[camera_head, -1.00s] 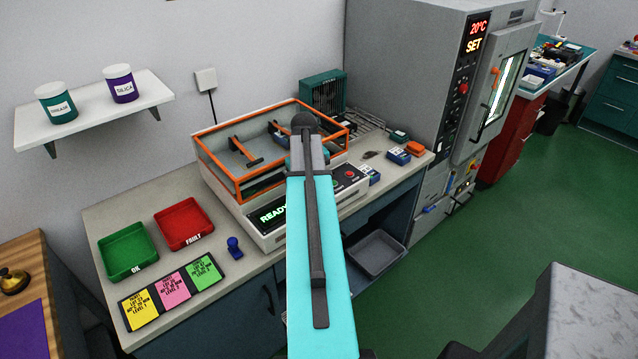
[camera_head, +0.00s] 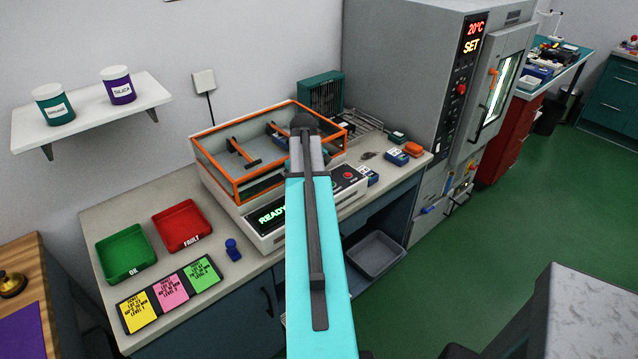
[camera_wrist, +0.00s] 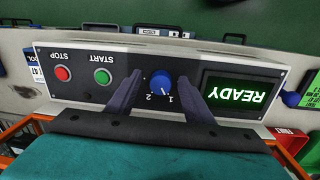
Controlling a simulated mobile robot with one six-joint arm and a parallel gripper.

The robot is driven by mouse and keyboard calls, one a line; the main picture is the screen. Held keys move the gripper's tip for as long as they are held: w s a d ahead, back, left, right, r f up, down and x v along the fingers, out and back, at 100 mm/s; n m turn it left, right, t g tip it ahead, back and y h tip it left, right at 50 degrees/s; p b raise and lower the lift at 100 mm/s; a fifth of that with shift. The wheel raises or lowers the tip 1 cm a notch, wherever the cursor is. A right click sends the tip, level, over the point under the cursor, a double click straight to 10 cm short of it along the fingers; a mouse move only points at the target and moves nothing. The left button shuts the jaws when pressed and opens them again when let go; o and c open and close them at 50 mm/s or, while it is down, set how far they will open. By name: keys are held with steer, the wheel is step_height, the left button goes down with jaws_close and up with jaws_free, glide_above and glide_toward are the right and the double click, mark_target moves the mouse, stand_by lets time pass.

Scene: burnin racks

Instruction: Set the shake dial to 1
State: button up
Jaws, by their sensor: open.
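The shake dial (camera_wrist: 161,82) is a blue round knob on the dark front panel of the shaker, seen upside down in the wrist view. The numerals 1 and 2 are printed beside it. A small pale mark shows on the knob's edge near the numerals, but I cannot tell surely which one it points at. My gripper (camera_wrist: 159,78) is open, with one dark finger on each side of the dial; I cannot tell whether they touch it. In the head view the shaker (camera_head: 262,240) stands on the bench, and my arm hides the dial and the gripper.
On the panel are a lit READY display (camera_wrist: 240,92), a green START button (camera_wrist: 102,76) and a red STOP button (camera_wrist: 63,73). An orange-framed cover (camera_head: 235,190) tops the shaker. Green (camera_head: 125,252) and red (camera_head: 182,226) trays lie left; an oven (camera_head: 415,90) stands right.

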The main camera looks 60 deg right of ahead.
steer(key=shift+w+a+r+b, duration=0.15)
steer(key=shift+r+b, duration=0.3)
steer(key=shift+r, duration=0.95)
step_height(320, 180, up, 11)
steer(key=b, duration=0.2)
steer(key=shift+a, duration=0.3)
